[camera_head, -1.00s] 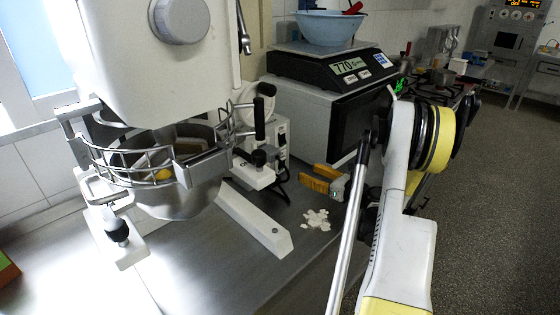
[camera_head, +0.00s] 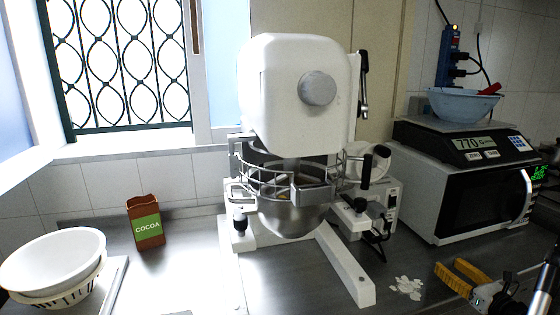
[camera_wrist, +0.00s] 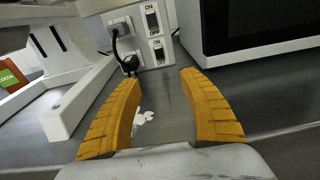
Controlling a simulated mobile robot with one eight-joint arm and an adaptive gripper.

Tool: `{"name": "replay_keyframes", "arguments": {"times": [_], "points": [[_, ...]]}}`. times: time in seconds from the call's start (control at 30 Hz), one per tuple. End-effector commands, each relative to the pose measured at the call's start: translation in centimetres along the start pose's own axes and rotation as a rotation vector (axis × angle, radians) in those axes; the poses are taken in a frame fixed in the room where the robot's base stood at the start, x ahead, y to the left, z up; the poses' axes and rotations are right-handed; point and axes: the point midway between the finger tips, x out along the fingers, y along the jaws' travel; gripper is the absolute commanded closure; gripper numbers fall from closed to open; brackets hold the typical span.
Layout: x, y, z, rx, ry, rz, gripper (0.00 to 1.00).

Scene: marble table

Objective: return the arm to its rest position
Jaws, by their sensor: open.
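My gripper (camera_head: 449,264) is at the lower right of the head view, with its two yellow fingers pointing left and away. The fingers are apart and nothing is between them. In the wrist view the gripper (camera_wrist: 158,78) is also open, facing the mixer's switch box. Only the end of my arm shows, at the lower right edge of the head view. A white spill (camera_head: 406,287) lies on the counter to the left of the fingers, and it shows between them in the wrist view (camera_wrist: 141,120).
The stand mixer (camera_head: 297,100) with its metal bowl (camera_head: 292,220) stands mid-counter. The microwave (camera_head: 470,200) is right, carrying a scale (camera_head: 468,148) and blue bowl (camera_head: 462,106). A cocoa box (camera_head: 146,222) and white bowl (camera_head: 52,260) are left. Counter between cocoa box and mixer is clear.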

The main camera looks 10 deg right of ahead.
Motion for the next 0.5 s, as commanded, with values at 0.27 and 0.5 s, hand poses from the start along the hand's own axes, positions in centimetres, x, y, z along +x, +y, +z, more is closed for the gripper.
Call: {"name": "replay_keyframes", "arguments": {"times": [0.27,0.5], "points": [[2.9,1.6,8.7,0.214,-0.136,-0.066,0.51],[4.7,4.3,17.8,0.553,-0.296,-0.14,0.51]]}}
